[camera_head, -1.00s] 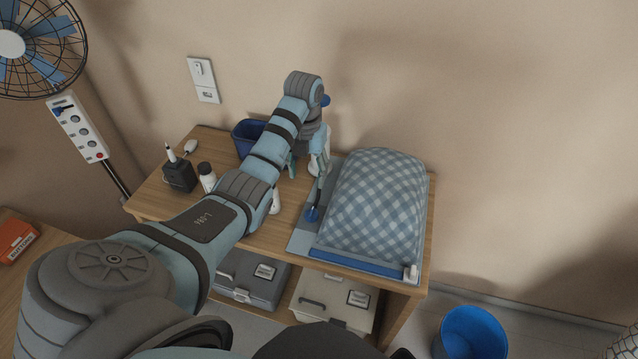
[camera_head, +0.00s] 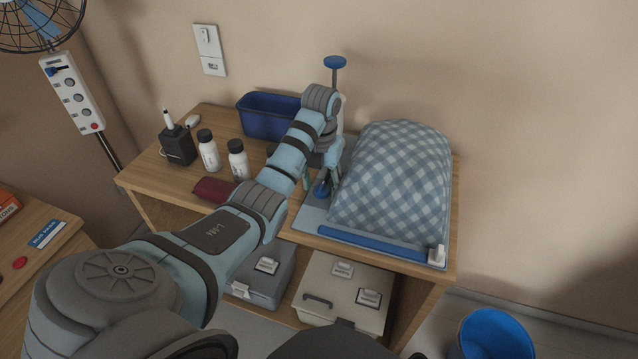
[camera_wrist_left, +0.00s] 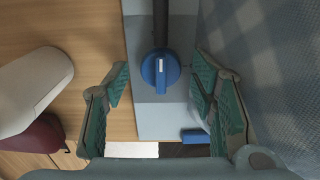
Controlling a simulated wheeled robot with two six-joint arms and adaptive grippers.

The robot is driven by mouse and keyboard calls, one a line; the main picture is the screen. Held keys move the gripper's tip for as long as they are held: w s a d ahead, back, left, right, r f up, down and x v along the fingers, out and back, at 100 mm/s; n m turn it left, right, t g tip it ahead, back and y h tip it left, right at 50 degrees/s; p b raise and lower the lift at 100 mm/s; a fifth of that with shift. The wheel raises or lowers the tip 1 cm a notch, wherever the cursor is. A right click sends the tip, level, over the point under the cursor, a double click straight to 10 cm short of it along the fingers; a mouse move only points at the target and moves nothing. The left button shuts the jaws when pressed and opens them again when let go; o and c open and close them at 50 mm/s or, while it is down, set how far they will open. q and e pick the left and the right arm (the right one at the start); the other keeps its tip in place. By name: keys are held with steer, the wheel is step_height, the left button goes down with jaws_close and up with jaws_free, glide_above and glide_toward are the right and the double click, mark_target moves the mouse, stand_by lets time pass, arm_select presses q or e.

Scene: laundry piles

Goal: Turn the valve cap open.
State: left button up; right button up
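The valve cap (camera_head: 322,189) is a small round blue knob with a white mark, on the grey-blue strip of a storage bag (camera_head: 312,217) beside the checkered bulge (camera_head: 393,183). In the left wrist view the cap (camera_wrist_left: 160,72) lies between the open fingers, with visible gaps on both sides. A dark tube (camera_wrist_left: 160,22) runs from it. My left gripper (camera_head: 321,180) is open and empty, pointing down over the cap; it also shows in the left wrist view (camera_wrist_left: 160,90). I cannot tell its exact height above the cap. My right gripper is not in view.
A pump with a blue handle (camera_head: 335,62) stands behind my left wrist, partly hidden. A blue bin (camera_head: 268,116), white bottles (camera_head: 237,160) and a dark red cloth (camera_head: 213,190) are left of the gripper. A blue slider bar (camera_head: 375,243) edges the bag's front.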

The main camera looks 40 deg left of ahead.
arm_select(q)
steer(key=c, duration=1)
steer(key=shift+a, duration=0.3)
steer(key=shift+d, duration=0.3)
steer(key=shift+m, duration=0.4)
steer(key=m, duration=0.3)
steer(key=shift+f+m, duration=0.1)
steer(key=shift+m, duration=1.6)
steer(key=shift+s, duration=0.1)
